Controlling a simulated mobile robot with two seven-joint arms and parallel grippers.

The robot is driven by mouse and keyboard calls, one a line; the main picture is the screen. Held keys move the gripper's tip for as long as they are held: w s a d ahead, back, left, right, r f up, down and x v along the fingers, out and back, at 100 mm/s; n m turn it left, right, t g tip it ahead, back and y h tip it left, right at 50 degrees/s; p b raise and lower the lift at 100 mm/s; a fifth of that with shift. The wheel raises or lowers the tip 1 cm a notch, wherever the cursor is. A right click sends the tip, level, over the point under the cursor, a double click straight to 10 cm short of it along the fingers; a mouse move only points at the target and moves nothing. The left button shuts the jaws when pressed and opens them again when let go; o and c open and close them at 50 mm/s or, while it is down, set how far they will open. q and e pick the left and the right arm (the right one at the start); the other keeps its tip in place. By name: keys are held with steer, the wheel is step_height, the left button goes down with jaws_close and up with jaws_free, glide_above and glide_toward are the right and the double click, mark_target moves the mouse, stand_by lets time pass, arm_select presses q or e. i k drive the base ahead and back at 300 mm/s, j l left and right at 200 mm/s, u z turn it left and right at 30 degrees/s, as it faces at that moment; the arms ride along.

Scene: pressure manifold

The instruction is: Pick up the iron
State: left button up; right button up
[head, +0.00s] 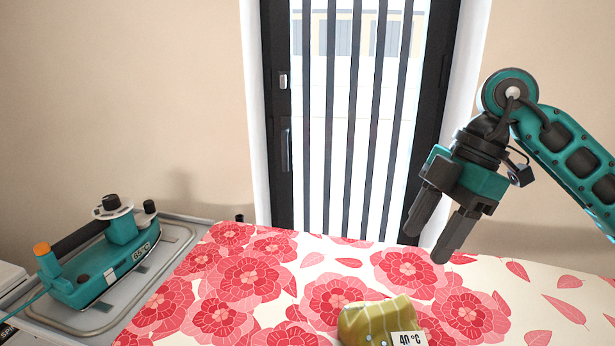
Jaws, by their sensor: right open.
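The teal iron (112,262) stands on a grey rest plate (165,262) at the left of the head view. It has a dark handle, an orange knob at its left end and dark knobs on top. My left gripper is not in view.
A board with a red floral cover (335,265) fills the lower middle and right. A folded yellow-green cloth (372,318) with a tag marked 40 °C lies near its front. A barred door (350,120) stands behind. The board's middle is mostly clear.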

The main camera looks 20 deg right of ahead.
mark_target(83, 282)
steer(key=k, duration=1)
